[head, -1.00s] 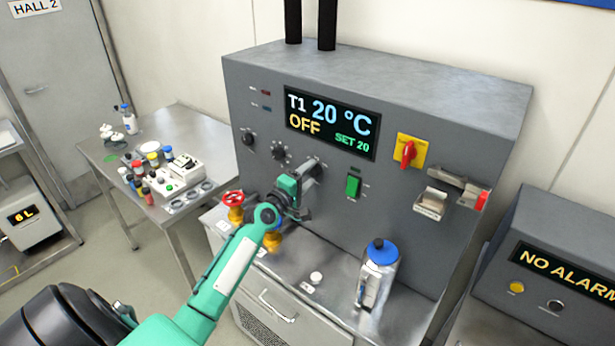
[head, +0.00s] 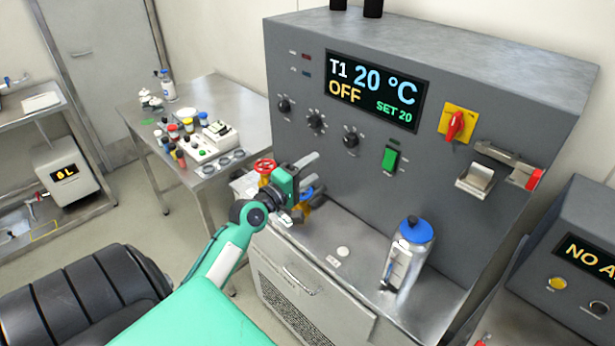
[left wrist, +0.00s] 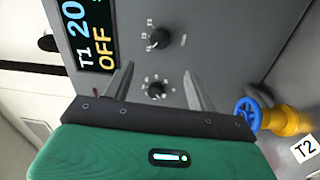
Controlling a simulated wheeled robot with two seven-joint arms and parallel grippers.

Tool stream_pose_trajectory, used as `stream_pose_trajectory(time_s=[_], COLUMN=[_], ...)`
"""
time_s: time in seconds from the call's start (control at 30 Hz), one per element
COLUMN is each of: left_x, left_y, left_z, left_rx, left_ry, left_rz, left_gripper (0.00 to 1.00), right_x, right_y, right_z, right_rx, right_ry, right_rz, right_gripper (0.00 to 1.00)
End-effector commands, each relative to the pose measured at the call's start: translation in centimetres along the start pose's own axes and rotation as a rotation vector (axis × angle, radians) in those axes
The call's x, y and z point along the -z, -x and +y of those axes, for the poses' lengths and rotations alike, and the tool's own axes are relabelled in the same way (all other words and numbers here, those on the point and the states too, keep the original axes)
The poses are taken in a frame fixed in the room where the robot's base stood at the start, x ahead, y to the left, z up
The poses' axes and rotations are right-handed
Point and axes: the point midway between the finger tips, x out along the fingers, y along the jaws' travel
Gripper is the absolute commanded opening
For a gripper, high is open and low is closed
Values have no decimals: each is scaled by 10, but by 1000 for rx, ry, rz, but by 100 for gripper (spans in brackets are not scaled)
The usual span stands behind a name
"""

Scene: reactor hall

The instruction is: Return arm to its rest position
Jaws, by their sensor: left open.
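My left gripper (head: 308,170) is open and empty, in front of the lower left of the grey control panel (head: 450,100). Its two grey fingers point toward the panel. In the left wrist view the open fingers (left wrist: 158,88) stand apart, with a black knob (left wrist: 157,90) seen between them and another knob (left wrist: 160,39) beyond. No contact with a knob shows. In the head view the third knob (head: 351,138) is clear, up and right of the fingers. The display (head: 374,90) reads T1 20 °C, OFF, SET 20. My right gripper is not in view.
A red-wheeled valve (head: 265,167) and a blue-wheeled valve (head: 307,193) stand close to my left gripper. A metal bottle with a blue cap (head: 405,262) stands on the bench right of it. A side table (head: 135,108) holds jars and a small device.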

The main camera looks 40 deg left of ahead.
Motion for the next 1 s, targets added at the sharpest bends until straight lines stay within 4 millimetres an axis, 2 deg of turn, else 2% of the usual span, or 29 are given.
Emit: stream_pose_trajectory(time_s=[0.17, 0.73, 0.87, 0.97, 1.0], left_x=[0, -3, -33, -81, -104], left_y=[6, 7, 14, 33, 46], left_z=[0, -1, -22, -54, -69], left_rx=[-1, 8, 91, 223, 288], left_ry=[-1, -10, -113, -293, -384], left_rz=[0, -7, -74, -196, -261], left_gripper=[58, 58, 58, 58, 58], right_x=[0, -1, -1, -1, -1], right_y=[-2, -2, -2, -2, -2], right_z=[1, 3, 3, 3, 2], right_rx=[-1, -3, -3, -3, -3], right_ry=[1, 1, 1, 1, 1], right_rz=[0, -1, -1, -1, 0], right_gripper=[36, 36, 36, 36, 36])
